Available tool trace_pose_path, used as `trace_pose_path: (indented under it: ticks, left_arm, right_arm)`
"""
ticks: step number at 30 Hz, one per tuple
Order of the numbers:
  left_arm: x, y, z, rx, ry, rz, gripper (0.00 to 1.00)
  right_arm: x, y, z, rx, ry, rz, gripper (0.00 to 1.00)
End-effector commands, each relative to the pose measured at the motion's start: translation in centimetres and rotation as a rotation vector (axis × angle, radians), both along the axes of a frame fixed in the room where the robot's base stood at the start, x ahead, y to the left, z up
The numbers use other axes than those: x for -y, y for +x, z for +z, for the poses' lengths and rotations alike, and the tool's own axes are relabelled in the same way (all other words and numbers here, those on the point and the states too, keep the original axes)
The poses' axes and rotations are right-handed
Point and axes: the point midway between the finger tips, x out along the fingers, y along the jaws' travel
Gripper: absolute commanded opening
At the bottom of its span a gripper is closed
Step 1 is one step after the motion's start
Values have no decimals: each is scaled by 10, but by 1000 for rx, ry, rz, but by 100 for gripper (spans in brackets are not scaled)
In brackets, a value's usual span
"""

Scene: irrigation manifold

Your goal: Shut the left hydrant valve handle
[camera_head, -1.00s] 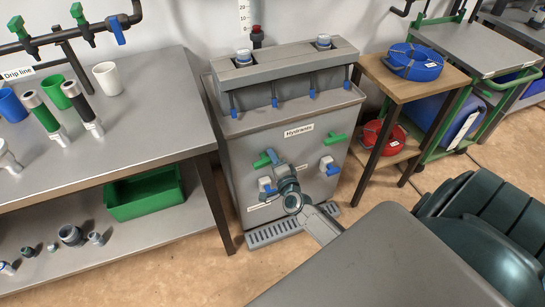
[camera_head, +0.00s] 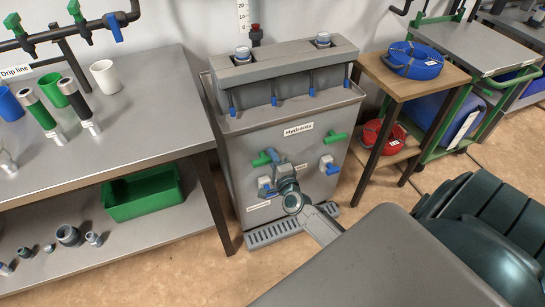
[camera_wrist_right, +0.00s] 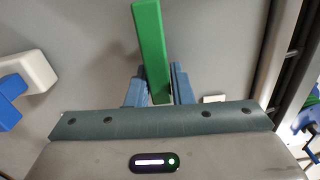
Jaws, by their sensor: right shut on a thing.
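The grey hydrant cabinet (camera_head: 300,147), labelled "Hydrants", stands in the middle of the head view. Its left green valve handle (camera_head: 262,159) is partly hidden by my right gripper (camera_head: 274,161). In the wrist view, the green handle (camera_wrist_right: 149,40) is a straight bar between the two blue-grey fingers of my right gripper (camera_wrist_right: 159,88), which is shut on it. The bar's far end sticks out beyond the fingertips. The right green valve handle (camera_head: 336,137) lies roughly sideways on the cabinet front, apart from my gripper. My left gripper is not in view.
Blue-and-white outlets sit below the handles, the left one (camera_head: 265,186) close to my right wrist and the right one (camera_head: 328,165) clear. A metal bench (camera_head: 150,135) stands left and a wooden stand (camera_head: 402,92) right. A grated drain (camera_head: 275,231) lies at the cabinet's foot.

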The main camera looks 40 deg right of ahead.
Motion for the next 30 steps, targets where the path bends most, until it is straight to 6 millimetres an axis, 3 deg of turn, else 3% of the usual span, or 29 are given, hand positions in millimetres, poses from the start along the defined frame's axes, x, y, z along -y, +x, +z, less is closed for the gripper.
trace_pose_path:
  ticks: [1, 3, 14, 30]
  left_arm:
    - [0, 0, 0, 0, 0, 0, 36]
    - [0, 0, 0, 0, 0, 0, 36]
    - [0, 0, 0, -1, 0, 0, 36]
    - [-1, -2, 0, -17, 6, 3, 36]
  right_arm:
    - [0, -1, -3, -5, 3, -1, 26]
    - [0, -1, -3, -6, 2, 0, 40]
    - [-1, -5, -2, -4, 1, 0, 40]
    - [-22, -93, -3, -4, 3, -1, 40]
